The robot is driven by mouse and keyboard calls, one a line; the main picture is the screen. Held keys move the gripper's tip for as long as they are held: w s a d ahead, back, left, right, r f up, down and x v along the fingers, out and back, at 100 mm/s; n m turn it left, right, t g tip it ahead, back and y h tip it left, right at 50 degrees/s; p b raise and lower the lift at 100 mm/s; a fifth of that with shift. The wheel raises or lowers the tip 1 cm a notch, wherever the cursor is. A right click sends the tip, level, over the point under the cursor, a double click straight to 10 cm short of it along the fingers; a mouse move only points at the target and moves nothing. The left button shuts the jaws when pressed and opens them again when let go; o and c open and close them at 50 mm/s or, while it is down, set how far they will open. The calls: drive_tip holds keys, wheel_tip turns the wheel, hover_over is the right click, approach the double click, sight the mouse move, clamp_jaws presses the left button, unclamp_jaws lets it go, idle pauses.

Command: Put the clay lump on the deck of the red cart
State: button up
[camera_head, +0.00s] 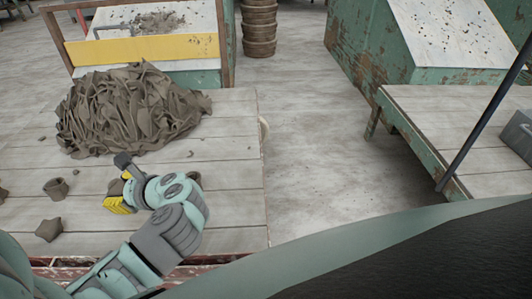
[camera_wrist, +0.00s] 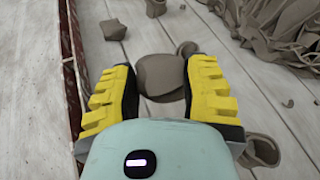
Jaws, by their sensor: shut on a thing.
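My gripper (camera_head: 122,191) is low over the near part of the plank table (camera_head: 225,170). In the wrist view, its two yellow-padded fingers (camera_wrist: 160,88) are either side of a rounded grey-brown clay lump (camera_wrist: 160,74), and it is shut on it. In the head view the arm and fingers mostly hide the lump. I cannot tell whether it touches the planks. A worn red edge (camera_wrist: 70,60) runs along the left of the wrist view, with pale planks (camera_wrist: 30,90) beyond; this looks like the red cart. In the head view its red strip (camera_head: 60,262) shows along the table's near edge, partly behind my arm.
A big heap of clay trimmings (camera_head: 130,110) covers the table's far part. Loose pieces lie left of my gripper: a hollow one (camera_head: 55,188) and an angular one (camera_head: 48,230). Another table (camera_head: 440,115) stands right, across open floor (camera_head: 310,140).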

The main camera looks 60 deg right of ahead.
sight(140, 219)
drive_tip(key=f+b, duration=0.3)
drive_tip(key=f, duration=0.2)
drive_tip(key=f+b, duration=0.4)
drive_tip(key=f, duration=0.2)
drive_tip(key=shift+s+d, duration=0.1)
drive_tip(key=shift+d, duration=0.1)
drive_tip(key=shift+r, duration=0.15)
drive_tip(key=o, duration=1.2)
drive_tip(key=shift+c, duration=0.2)
drive_tip(key=p+v, duration=0.5)
drive_tip(key=v, duration=0.5)
drive_tip(key=shift+r+p, duration=0.15)
drive_tip(key=shift+p, duration=0.15)
drive_tip(key=shift+p+v, duration=0.6)
drive_tip(key=shift+v, duration=0.35)
